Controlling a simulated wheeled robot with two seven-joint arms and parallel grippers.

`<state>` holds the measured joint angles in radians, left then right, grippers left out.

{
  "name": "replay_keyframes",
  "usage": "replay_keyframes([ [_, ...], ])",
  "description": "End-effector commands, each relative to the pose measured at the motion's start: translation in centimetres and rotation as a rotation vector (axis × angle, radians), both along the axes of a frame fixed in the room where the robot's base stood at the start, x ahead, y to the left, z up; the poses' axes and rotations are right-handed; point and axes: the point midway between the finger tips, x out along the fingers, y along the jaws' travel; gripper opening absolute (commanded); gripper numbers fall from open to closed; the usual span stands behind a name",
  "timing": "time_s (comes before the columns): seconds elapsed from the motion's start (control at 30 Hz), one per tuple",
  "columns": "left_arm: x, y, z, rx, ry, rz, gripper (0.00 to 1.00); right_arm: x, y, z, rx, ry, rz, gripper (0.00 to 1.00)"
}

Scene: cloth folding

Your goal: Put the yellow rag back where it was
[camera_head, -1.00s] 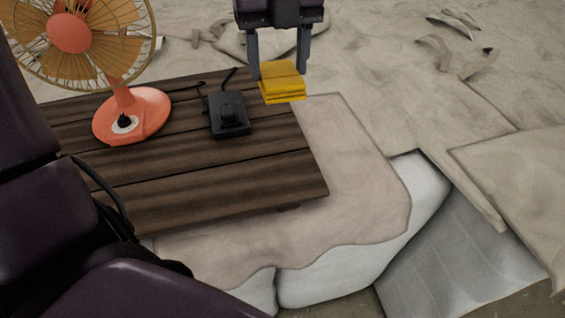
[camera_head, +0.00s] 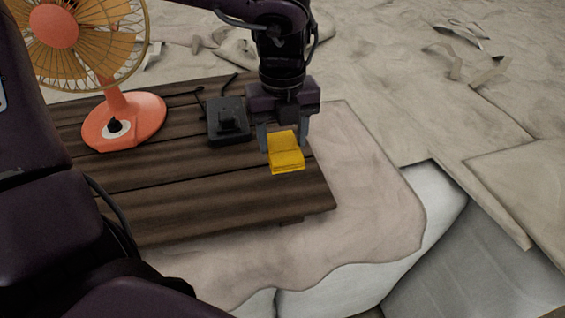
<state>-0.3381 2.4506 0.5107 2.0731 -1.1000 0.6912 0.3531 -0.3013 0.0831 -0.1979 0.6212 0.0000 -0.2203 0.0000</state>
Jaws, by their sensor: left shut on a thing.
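The yellow rag (camera_head: 286,158) is folded into a small flat stack over the right part of the dark wooden table (camera_head: 190,195). My left gripper (camera_head: 283,145) points down and is shut on the rag, with a finger on either side of it. The rag is very near the tabletop; I cannot tell whether it touches the wood. My right gripper is not in view.
A black box-like device (camera_head: 228,122) with a cable stands just left of the rag. An orange fan (camera_head: 125,115) stands at the table's left. The tabletop's front is clear. A stone block (camera_head: 375,215) lies beneath, with scattered debris (camera_head: 465,60) behind.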

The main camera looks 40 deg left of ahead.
Motion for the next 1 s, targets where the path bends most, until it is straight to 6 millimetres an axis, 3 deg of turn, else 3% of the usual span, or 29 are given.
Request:
replay_keyframes([
  [0.1, -0.1, 0.0, -2.3, -0.001, 0.005, 0.0, 0.32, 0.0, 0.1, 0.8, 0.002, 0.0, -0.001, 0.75],
  [0.5, 0.0, 0.1, -7.0, 0.0, 0.005, 0.001, 0.32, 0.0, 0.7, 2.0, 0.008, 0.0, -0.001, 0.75],
  [0.8, 0.0, 0.1, -7.9, 0.001, 0.0, 0.001, 0.32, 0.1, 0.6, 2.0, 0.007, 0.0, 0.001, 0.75],
  [0.83, 0.0, 0.1, -7.9, 0.001, 0.0, 0.001, 0.56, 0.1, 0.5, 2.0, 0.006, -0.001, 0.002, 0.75],
  [1.0, 0.0, 0.1, -7.9, 0.001, 0.0, 0.001, 0.75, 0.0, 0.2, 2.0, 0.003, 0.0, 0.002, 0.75],
])
